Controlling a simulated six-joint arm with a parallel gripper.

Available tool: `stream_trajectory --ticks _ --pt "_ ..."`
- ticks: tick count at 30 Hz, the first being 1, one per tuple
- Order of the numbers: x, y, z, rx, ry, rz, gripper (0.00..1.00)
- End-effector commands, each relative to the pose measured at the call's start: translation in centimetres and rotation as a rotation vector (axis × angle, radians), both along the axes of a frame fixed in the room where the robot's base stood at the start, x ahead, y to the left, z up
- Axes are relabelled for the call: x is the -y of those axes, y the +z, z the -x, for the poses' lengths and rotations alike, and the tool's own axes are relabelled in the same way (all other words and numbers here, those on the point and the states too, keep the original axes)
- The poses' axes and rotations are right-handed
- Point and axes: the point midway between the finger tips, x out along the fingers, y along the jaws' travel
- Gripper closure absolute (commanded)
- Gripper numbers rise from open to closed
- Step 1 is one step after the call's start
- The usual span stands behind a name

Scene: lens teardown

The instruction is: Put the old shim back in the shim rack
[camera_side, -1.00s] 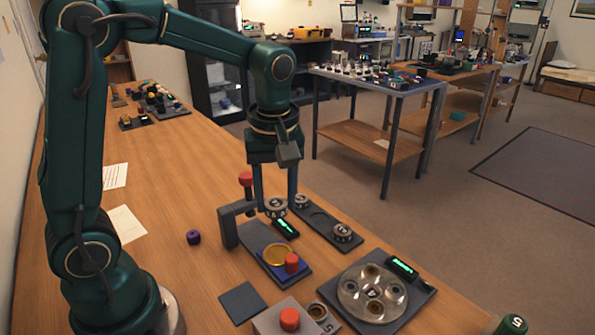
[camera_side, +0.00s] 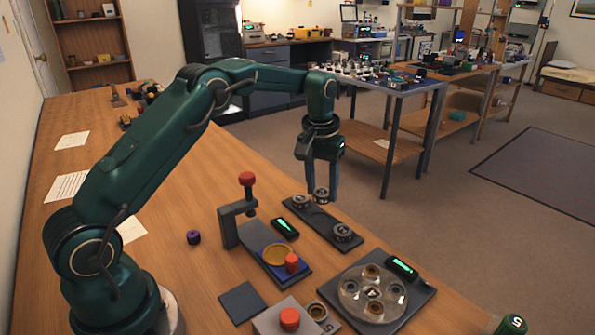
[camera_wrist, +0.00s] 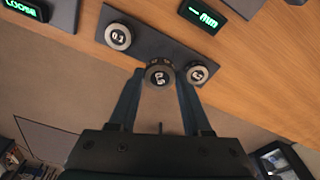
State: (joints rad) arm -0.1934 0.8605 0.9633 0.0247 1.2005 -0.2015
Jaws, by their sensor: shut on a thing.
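My gripper (camera_side: 321,195) is shut on a small round grey shim (camera_side: 321,194) with a numbered dark top. The held shim also shows between the fingertips in the wrist view (camera_wrist: 159,74); its marking looks like 0.5, seen turned. The shim rack (camera_side: 319,218) is a long dark plate. A shim (camera_side: 300,201) sits at its far end and another (camera_side: 342,233) at its near end, with a bare stretch between them. The held shim appears above the rack, on its far side; the exact height is unclear. In the wrist view, one racked shim (camera_wrist: 118,36) reads 0.1.
A clamp-like stand with a red knob (camera_side: 247,179) rises left of the rack, with a gold ring (camera_side: 276,254) on its base. A green-lit display (camera_side: 285,228) stands between them. A clear round carousel (camera_side: 372,294) lies nearer. Open table lies to the left.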

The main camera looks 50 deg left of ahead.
Motion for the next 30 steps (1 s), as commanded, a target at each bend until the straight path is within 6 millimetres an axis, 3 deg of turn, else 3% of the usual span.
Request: stream_trajectory --ticks 18,30 --pt "-0.1 -4.6 0.2 0.000 0.005 0.000 1.00" --pt "-0.1 -4.8 0.1 0.002 0.005 0.000 1.00"
